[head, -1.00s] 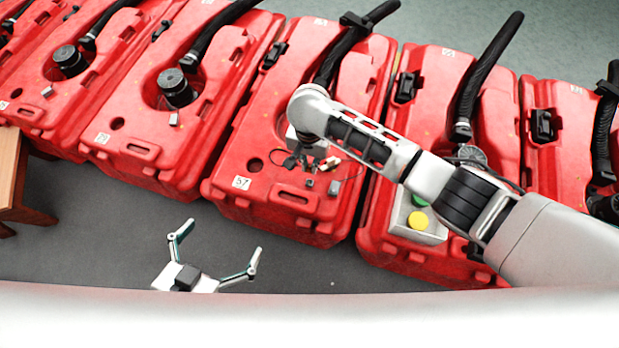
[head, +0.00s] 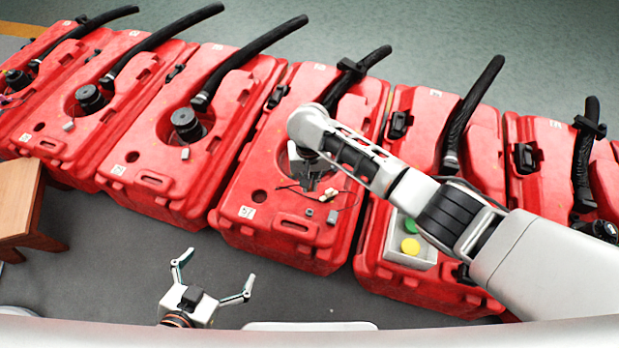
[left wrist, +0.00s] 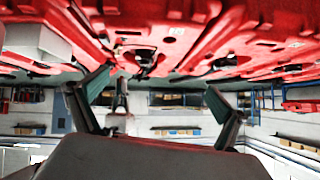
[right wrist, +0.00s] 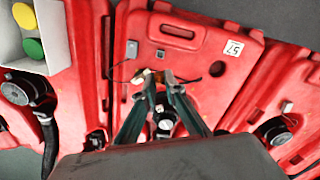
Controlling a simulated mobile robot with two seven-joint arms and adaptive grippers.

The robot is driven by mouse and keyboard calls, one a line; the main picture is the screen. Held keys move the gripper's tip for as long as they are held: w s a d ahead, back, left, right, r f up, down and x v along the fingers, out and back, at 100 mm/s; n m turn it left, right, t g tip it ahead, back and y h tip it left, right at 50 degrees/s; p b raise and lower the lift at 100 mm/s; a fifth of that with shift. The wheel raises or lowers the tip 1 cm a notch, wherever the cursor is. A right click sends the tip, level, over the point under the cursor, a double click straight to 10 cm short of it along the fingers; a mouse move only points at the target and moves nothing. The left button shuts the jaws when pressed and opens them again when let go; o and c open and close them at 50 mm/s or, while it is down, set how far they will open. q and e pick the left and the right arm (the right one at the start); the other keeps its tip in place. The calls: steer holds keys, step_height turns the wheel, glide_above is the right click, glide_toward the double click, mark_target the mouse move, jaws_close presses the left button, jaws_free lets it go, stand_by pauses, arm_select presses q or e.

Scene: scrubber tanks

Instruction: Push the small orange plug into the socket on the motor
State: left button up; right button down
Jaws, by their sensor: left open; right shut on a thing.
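My right gripper (head: 308,187) is low over the tank labelled 57, its fingertips close together on a small part. That part is too small to make out clearly; thin wires and a pale connector (right wrist: 147,72) are beside the tips, and it looks like the orange plug. The motor (right wrist: 164,122) shows partly between the fingers in the right wrist view, in the tank's hollow. Its socket cannot be made out. My arm hides the motor in the head view. My left gripper (head: 214,267) is open and empty over the floor in front of the tanks.
Red tanks (head: 262,222) with black hoses stand in a row. A grey box (head: 399,258) with green and yellow buttons is on the tank to the right. A small grey block (head: 332,216) lies near the wires. A wooden table (head: 18,200) stands at the left.

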steer(key=shift+f+n, duration=0.8)
steer(key=shift+f, duration=0.1)
